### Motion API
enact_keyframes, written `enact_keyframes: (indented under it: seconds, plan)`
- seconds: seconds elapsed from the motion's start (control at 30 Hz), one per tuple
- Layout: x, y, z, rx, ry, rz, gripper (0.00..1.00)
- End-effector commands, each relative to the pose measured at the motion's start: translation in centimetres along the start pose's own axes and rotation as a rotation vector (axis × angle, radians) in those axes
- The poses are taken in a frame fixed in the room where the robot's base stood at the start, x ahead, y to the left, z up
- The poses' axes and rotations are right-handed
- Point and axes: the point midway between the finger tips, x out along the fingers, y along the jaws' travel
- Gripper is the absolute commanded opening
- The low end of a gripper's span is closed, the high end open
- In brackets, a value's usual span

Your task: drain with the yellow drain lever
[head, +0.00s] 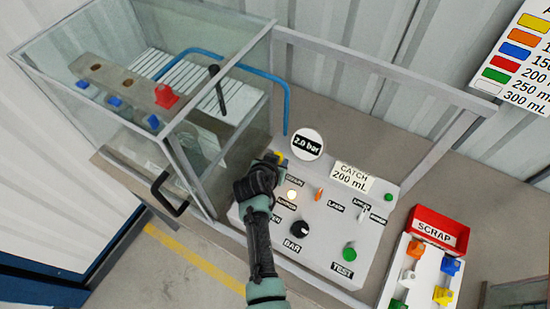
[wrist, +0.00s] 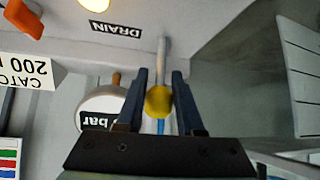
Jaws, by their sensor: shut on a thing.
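The yellow-knobbed drain lever (wrist: 159,101) stands out on a grey stem from the panel beside the DRAIN label (wrist: 116,29). In the wrist view its knob is between the two dark fingers of my gripper (wrist: 160,88), which is shut on it. In the head view my gripper (head: 270,163) is at the panel's upper left, and only a bit of the yellow knob (head: 281,155) shows past it. The round gauge (head: 307,143) reads 2.0 bar. The CATCH sign (head: 351,176) reads 200 mL.
The control panel (head: 320,240) also carries an orange lever (head: 319,195), a black knob (head: 299,229), a green TEST button (head: 349,253) and a lit lamp (head: 292,195). A glass enclosure (head: 100,50) with a black handle (head: 170,194) stands left. A red SCRAP tray (head: 462,220) is right.

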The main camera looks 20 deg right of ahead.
Motion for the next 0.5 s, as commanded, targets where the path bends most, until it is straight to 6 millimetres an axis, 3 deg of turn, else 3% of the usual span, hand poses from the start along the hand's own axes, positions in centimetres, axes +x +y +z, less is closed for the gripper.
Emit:
enact_keyframes:
  seconds: [0.5]
  plan:
    - [1.0, 0.26, -0.7, 0.029, -0.194, -0.025, 0.0]
